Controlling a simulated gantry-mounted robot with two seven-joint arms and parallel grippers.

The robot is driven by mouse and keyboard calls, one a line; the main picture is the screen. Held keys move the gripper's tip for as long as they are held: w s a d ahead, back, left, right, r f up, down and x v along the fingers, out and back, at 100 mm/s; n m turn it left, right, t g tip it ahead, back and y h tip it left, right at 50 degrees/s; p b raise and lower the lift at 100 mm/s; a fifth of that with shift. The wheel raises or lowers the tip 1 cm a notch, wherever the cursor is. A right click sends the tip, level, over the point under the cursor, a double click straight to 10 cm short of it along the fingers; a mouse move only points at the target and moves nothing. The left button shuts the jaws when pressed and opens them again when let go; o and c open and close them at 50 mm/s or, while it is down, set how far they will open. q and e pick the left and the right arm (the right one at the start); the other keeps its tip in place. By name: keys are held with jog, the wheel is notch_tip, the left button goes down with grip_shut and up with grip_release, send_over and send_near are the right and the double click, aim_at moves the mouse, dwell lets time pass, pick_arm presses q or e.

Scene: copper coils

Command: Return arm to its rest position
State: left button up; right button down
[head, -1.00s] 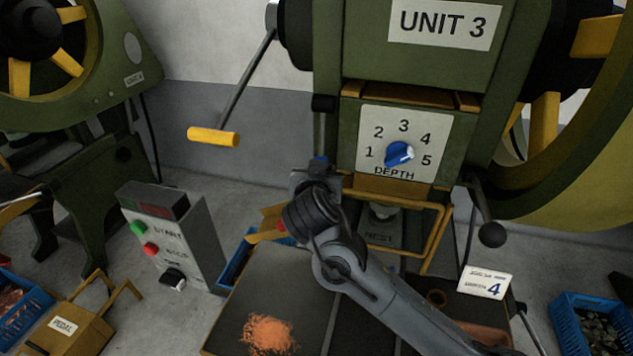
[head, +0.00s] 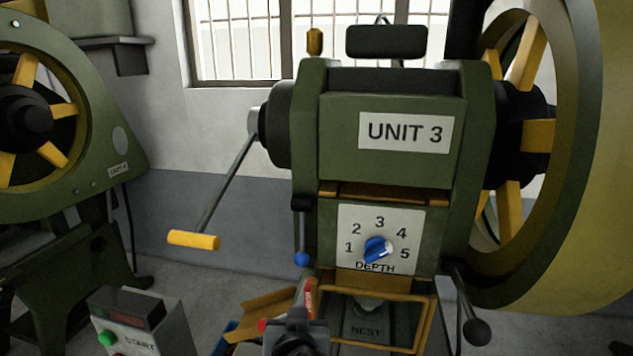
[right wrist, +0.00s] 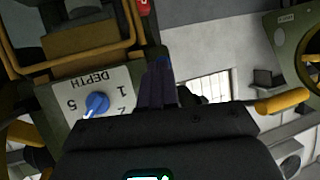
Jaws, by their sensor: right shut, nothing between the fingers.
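My right arm shows only as a dark part at the bottom middle of the head view, left of the guard of the press marked UNIT 3 (head: 405,165). My right gripper (right wrist: 158,75) is in the right wrist view, its dark fingers together and empty. The blue depth knob (head: 377,249) has its white mark to the right, around 4 and 5. It also shows upside down in the right wrist view (right wrist: 97,104), left of the fingers and apart from them. My left gripper is out of view.
A blue-ended lever (head: 302,259) hangs at the press's left side. A yellow-handled crank (head: 193,240) sticks out further left. The yellow guard frame (head: 428,318) and a black ball lever (head: 476,331) are at the right. A START box (head: 140,325) stands lower left.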

jog(key=s+d+f+n+g+y+p, duration=0.1)
jog(key=s+d+f+g+p, duration=0.2)
jog(key=s+d+f, duration=0.35)
jog(key=s+d+f+g+p, duration=0.2)
jog(key=s+d+f+g, duration=0.15)
jog(key=s+f, duration=0.45)
jog(key=s+d+f+n+g+h+p, duration=0.1)
jog(key=s+d+f+g+p, duration=0.15)
jog(key=s+d, duration=0.6)
jog(key=s+d+f+g+h+p, duration=0.15)
jog(key=s+d+f, duration=0.25)
jog(key=s+d, duration=0.45)
jog(key=w+p+v, duration=0.2)
jog(key=p+v, duration=1)
jog(key=w+r+p+v, duration=0.1)
jog(key=w+p+v, duration=0.2)
jog(key=p+v, duration=0.8)
jog(key=w+r+p+v, duration=0.1)
jog(key=w+p+v, duration=0.2)
jog(key=p+v, duration=0.9)
jog(key=shift+s+r+t+y+p, duration=0.15)
jog(key=shift+r+t+y+p, duration=0.25)
jog(key=shift+p, duration=0.85)
jog(key=shift+d, duration=0.1)
